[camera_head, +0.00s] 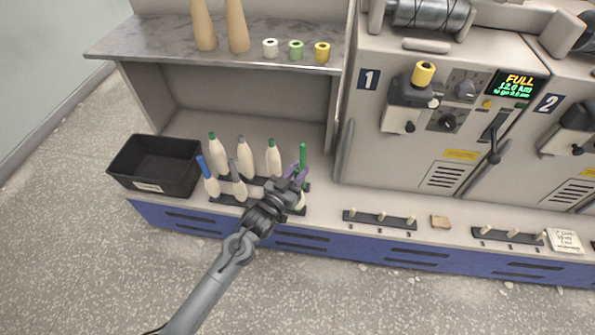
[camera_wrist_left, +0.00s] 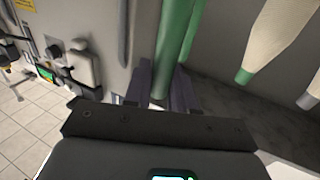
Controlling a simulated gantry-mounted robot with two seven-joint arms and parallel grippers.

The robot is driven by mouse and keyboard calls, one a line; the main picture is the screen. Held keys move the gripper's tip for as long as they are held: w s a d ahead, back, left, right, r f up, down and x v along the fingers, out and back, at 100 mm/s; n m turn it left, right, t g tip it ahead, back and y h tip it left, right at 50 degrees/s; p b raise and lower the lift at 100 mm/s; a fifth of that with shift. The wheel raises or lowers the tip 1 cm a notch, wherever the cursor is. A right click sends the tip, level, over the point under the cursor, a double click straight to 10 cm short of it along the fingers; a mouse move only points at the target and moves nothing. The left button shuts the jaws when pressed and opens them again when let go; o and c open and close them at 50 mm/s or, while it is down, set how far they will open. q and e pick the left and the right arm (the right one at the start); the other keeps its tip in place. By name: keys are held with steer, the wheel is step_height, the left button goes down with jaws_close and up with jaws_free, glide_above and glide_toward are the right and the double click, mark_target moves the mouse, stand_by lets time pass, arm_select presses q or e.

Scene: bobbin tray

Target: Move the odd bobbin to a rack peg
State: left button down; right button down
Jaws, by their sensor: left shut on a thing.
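My left gripper (camera_head: 292,178) is shut on a green-topped bobbin (camera_head: 303,154) at the right end of the bobbin group. Other pale bobbins stand to the left: a blue-topped one (camera_head: 208,178), grey-topped ones (camera_head: 245,158) (camera_head: 238,182) and green-topped ones (camera_head: 216,152) (camera_head: 273,158). Short pale pegs stand on a dark rack (camera_head: 400,223) and on another rack (camera_head: 492,237). My right gripper is not in view.
A black bin (camera_head: 157,163) stands left of the bobbins. A shelf (camera_head: 150,40) above holds tall cones and small spools. The machine front (camera_head: 365,155) rises behind the racks.

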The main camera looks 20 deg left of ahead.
arm_select(q)
steer(key=c, duration=1.2)
jaws_free()
steer(key=shift+s+a+r+p, duration=0.15)
steer(key=shift+s+p, duration=0.65)
steer(key=shift+p, duration=0.05)
steer(key=s+p, duration=0.1)
steer(key=s, duration=0.1)
steer(key=s+p, duration=0.1)
steer(key=shift+s+a+p, duration=0.15)
steer(key=shift+a+p, duration=0.15)
steer(key=s+a+p, duration=0.1)
steer(key=s+p, duration=0.2)
steer(key=s, duration=0.3)
steer(key=shift+p, duration=0.4)
